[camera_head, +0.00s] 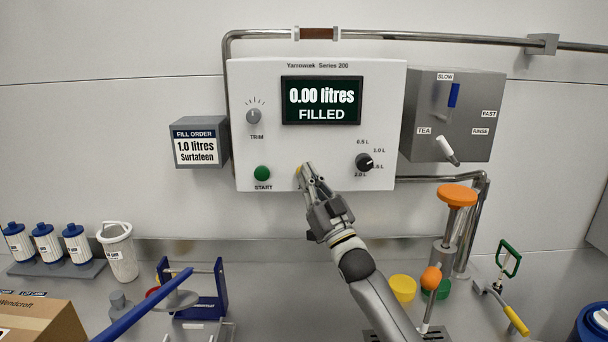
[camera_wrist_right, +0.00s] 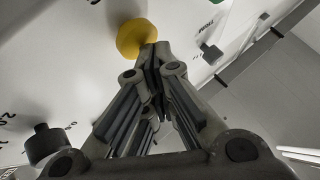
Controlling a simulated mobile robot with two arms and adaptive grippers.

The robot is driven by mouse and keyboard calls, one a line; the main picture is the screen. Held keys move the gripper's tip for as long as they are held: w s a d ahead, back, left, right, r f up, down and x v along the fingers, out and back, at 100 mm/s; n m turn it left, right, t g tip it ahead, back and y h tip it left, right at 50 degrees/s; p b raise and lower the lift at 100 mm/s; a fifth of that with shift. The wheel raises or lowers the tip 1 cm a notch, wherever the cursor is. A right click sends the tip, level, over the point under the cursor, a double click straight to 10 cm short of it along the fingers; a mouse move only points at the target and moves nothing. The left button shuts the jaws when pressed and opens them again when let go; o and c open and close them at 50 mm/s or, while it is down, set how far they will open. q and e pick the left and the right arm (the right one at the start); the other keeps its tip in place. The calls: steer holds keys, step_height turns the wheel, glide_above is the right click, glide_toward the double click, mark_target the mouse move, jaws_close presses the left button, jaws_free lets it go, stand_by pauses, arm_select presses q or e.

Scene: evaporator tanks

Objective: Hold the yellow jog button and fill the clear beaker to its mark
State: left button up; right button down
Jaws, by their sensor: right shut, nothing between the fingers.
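The yellow jog button (camera_head: 299,169) is on the lower part of the white control panel (camera_head: 250,85), mostly hidden behind my right gripper (camera_head: 306,170). In the right wrist view the button (camera_wrist_right: 136,38) is a round yellow knob at the fingertips (camera_wrist_right: 153,52). My right gripper is shut and empty. Its tips are at the button's edge; I cannot tell if they press it. The panel display (camera_head: 321,101) reads 0.00 litres FILLED. My left gripper is out of view.
The panel has a green START button (camera_head: 262,173) and a black volume knob (camera_head: 363,162). A grey lever box (camera_head: 455,120) is at right. An orange-topped post (camera_head: 457,197) and yellow cup (camera_head: 403,288) stand near my right arm.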

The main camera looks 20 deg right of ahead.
steer(key=shift+s+a+p, duration=0.2)
steer(key=shift+s+p, duration=0.15)
steer(key=shift+s, duration=0.45)
steer(key=s+p, duration=0.1)
steer(key=s, duration=0.1)
steer(key=s+a+p, duration=0.1)
steer(key=s, duration=0.1)
steer(key=shift+s+a+p, duration=0.2)
steer(key=shift+s+p, duration=0.15)
steer(key=shift+s, duration=0.05)
stand_by(2.1)
